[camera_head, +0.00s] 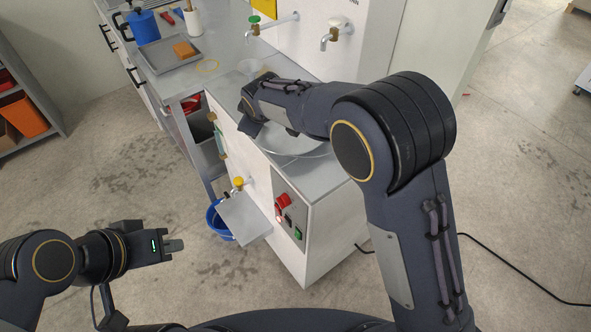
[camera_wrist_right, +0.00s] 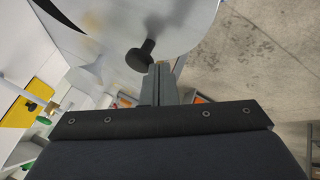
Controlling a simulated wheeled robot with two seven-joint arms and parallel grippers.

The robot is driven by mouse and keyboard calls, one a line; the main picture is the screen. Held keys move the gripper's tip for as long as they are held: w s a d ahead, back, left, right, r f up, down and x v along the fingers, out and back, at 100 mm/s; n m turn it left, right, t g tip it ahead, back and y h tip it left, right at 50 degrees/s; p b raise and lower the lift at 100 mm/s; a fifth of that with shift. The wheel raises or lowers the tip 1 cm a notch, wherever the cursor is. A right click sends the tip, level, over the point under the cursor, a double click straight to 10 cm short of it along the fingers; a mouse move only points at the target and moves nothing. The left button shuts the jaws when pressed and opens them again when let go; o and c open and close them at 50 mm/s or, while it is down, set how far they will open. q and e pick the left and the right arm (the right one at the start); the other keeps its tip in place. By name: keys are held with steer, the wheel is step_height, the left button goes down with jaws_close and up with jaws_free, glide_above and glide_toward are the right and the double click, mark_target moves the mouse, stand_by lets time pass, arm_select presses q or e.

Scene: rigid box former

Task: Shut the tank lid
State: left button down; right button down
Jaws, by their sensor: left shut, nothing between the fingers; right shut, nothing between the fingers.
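The white machine (camera_head: 330,215) stands in the middle of the head view. A pale round rim (camera_head: 318,150) at its top, of the tank or its lid, is largely hidden behind my right arm. In the right wrist view the pale round lid (camera_wrist_right: 195,25) carries a black knob (camera_wrist_right: 140,56). My right gripper (camera_wrist_right: 158,68) is shut and empty, its tips close beside the knob; I cannot tell whether they touch. I cannot tell how far the lid is open. My left gripper (camera_head: 178,245) is shut and empty, over the floor, away from the machine.
Taps (camera_head: 330,39) stick out from the white wall unit behind the tank. A bench with a grey tray (camera_head: 156,58) adjoins at left. A cable (camera_head: 520,285) lies on the floor.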

steer(key=w+d+m+h+p, duration=0.1)
steer(key=w+m, duration=0.1)
steer(key=w, duration=0.2)
steer(key=w+d+m+h+p, duration=0.1)
steer(key=w+m, duration=0.1)
steer(key=w, duration=0.2)
steer(key=w+d+m+h+p, duration=0.1)
steer(key=w+m, duration=0.1)
steer(key=w, duration=0.2)
steer(key=shift+d+h+p, duration=0.15)
steer(key=shift+h+p, duration=0.2)
steer(key=shift+h, duration=0.05)
steer(key=shift+w+d, duration=0.4)
steer(key=shift+w, duration=0.15)
